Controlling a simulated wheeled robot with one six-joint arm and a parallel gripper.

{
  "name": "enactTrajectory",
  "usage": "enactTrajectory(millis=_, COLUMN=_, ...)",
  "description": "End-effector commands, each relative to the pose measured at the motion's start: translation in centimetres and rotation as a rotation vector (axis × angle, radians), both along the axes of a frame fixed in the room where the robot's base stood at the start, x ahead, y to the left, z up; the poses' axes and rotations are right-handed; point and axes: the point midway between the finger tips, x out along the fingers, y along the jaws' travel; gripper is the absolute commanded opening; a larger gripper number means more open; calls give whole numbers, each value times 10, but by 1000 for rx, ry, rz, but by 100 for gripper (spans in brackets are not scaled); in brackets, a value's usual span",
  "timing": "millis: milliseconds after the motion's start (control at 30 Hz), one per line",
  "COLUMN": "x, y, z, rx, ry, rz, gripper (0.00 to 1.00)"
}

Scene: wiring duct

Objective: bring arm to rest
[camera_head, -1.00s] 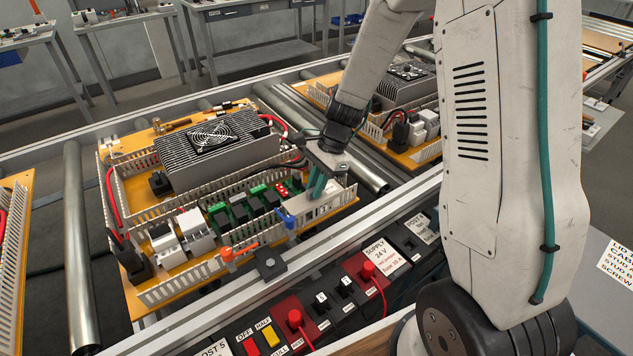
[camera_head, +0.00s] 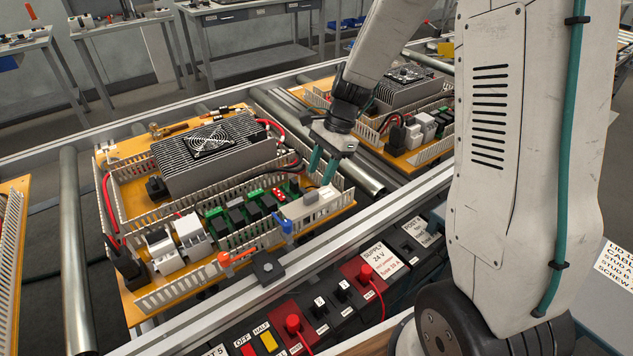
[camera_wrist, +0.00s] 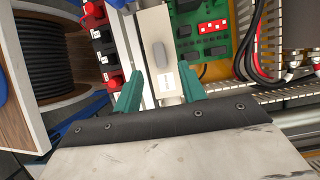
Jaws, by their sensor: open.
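My gripper (camera_head: 322,166) is open, with two teal fingers, and hangs above the right end of the nearest wiring board (camera_head: 160,298). It also shows in the wrist view (camera_wrist: 160,95), with nothing held between the fingers. A light grey lid-like piece with a grey raised block (camera_head: 311,204) lies on the board at the duct's front right, just below and left of the fingers. In the wrist view this pale piece (camera_wrist: 156,28) lies beyond and between the fingertips. My fingers look apart from it.
A heatsink with a fan (camera_head: 210,143) stands at the back of the board. Slotted duct walls (camera_head: 125,195) surround the wiring. A control panel with red posts (camera_head: 293,324) runs along the front. A second board (camera_head: 410,155) lies right. A cable spool (camera_wrist: 45,60) shows in the wrist view.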

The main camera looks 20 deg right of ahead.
Motion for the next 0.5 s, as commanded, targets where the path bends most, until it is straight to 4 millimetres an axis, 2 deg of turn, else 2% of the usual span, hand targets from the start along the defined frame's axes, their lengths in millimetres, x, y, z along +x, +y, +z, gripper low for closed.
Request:
enactTrajectory(millis=133, x=1, y=-5, z=12, rx=-1, ry=-1, rz=1, gripper=41)
enactTrajectory(millis=500, x=1, y=-6, z=14, rx=0, ry=1, rz=1, gripper=41)
